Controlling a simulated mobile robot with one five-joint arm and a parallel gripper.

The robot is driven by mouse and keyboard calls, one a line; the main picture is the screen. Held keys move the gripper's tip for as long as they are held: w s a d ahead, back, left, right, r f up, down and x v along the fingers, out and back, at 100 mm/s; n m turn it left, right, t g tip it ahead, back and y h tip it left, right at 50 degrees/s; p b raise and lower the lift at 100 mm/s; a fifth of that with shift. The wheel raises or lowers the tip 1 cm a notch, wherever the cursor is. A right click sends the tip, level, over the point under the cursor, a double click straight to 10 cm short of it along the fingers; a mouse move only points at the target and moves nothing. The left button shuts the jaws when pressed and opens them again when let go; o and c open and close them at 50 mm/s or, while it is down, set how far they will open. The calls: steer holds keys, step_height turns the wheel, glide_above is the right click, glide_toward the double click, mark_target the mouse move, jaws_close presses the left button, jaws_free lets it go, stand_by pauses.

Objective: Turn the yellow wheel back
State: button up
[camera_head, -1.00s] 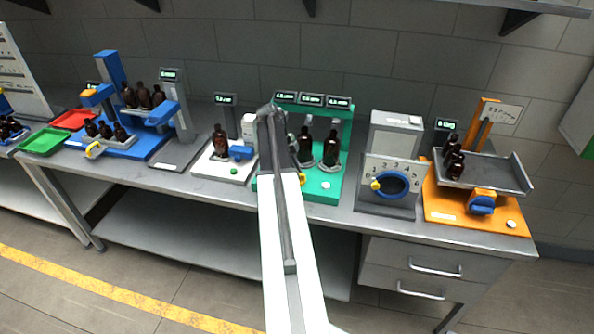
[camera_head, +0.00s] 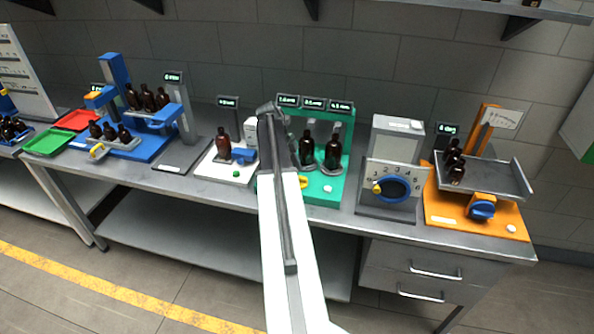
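A small yellow part (camera_head: 303,182), which may be the yellow wheel, shows at the front of the green station (camera_head: 325,195), just right of my arm. My white and grey arm covers part of that station's left side, so the yellow part is only partly seen. My arm's far end reaches over the station, and my gripper (camera_head: 283,122) is small and dark there. Its fingers cannot be made out. Two brown bottles (camera_head: 332,150) stand upright on the green station, right of my gripper, under small displays (camera_head: 314,103).
A grey dial box (camera_head: 396,207) with a blue ring and yellow knob (camera_head: 376,188) stands to the right. Further right is an orange station (camera_head: 455,213) with bottles on a tray. A white station (camera_head: 217,172) and blue station (camera_head: 140,140) are to the left.

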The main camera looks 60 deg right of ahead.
steer(key=p+v, duration=0.4)
steer(key=v, duration=0.1)
steer(key=shift+w+r, duration=0.2)
steer(key=shift+r, duration=0.15)
